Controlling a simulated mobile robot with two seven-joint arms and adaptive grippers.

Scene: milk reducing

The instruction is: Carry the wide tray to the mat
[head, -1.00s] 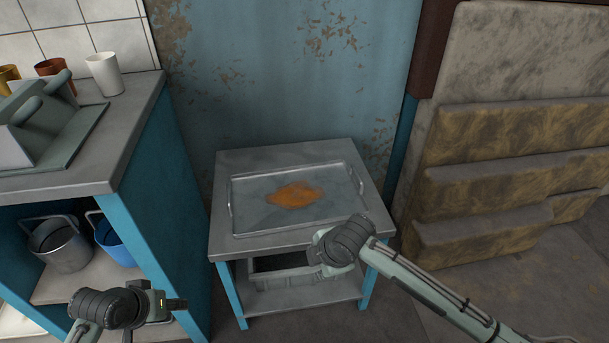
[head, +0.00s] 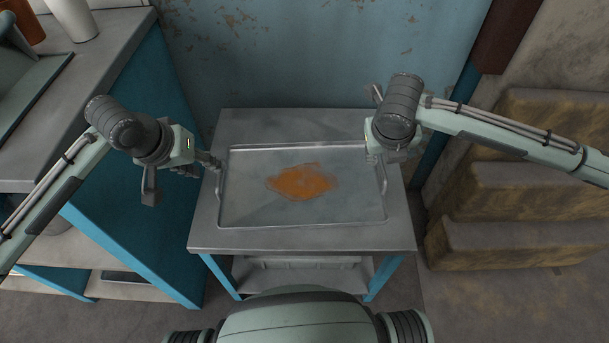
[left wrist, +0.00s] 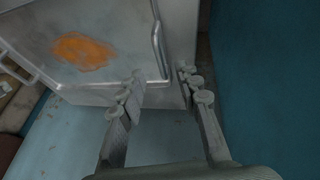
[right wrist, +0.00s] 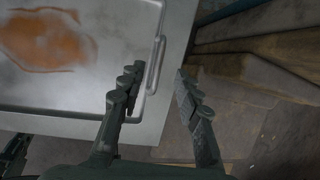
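The wide tray (head: 250,208) is a shallow grey metal tray with a rusty orange patch in its middle. It lies flat on a small metal-topped table (head: 290,240) and has a handle at each short end. My left gripper (head: 182,172) is open by the left handle, which also shows between and beyond its fingers in the left wrist view (left wrist: 157,45). My right gripper (head: 376,125) is open above the tray's right end. In the right wrist view the right handle (right wrist: 155,62) shows between its spread fingers. Neither gripper visibly grips the tray. No mat is identifiable.
A blue cabinet with a grey counter (head: 110,95) stands close on the left, near my left arm. Stepped, stained blocks (head: 500,200) stand on the right. A worn blue wall (head: 300,50) is behind the table. A grey bin (head: 300,275) sits on its lower shelf.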

